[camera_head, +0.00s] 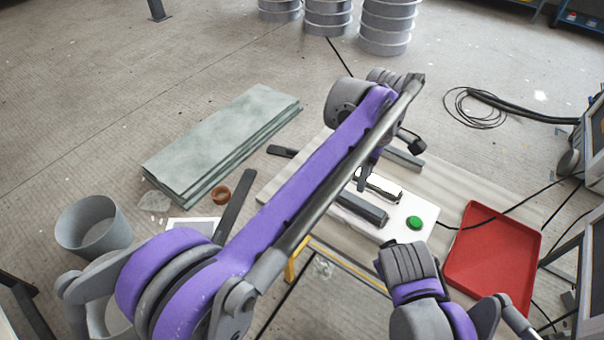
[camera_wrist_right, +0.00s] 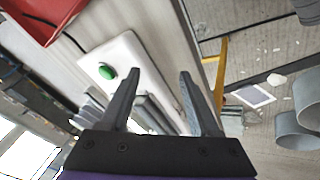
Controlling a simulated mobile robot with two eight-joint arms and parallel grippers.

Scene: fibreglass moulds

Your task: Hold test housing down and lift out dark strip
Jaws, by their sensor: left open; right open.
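The test housing is a white box with a green button (camera_head: 414,223), lying flat on the workbench; its white top (camera_head: 402,229) also shows in the right wrist view (camera_wrist_right: 128,47). A dark grey elongated piece (camera_head: 362,208) lies along its top, with a second dark-and-light slot beside it; I cannot tell which is the dark strip. My left gripper (camera_head: 364,180) points down, open, just over the far part of the housing, partly hidden by its own arm.
A red tray (camera_head: 492,260) lies right of the housing. Greenish sheets (camera_head: 220,140) are stacked at the left, near a grey bucket (camera_head: 92,225) and a small brown ring (camera_head: 220,195). A yellow-edged frame (camera_head: 340,258) runs along the near side. Cables lie at the right.

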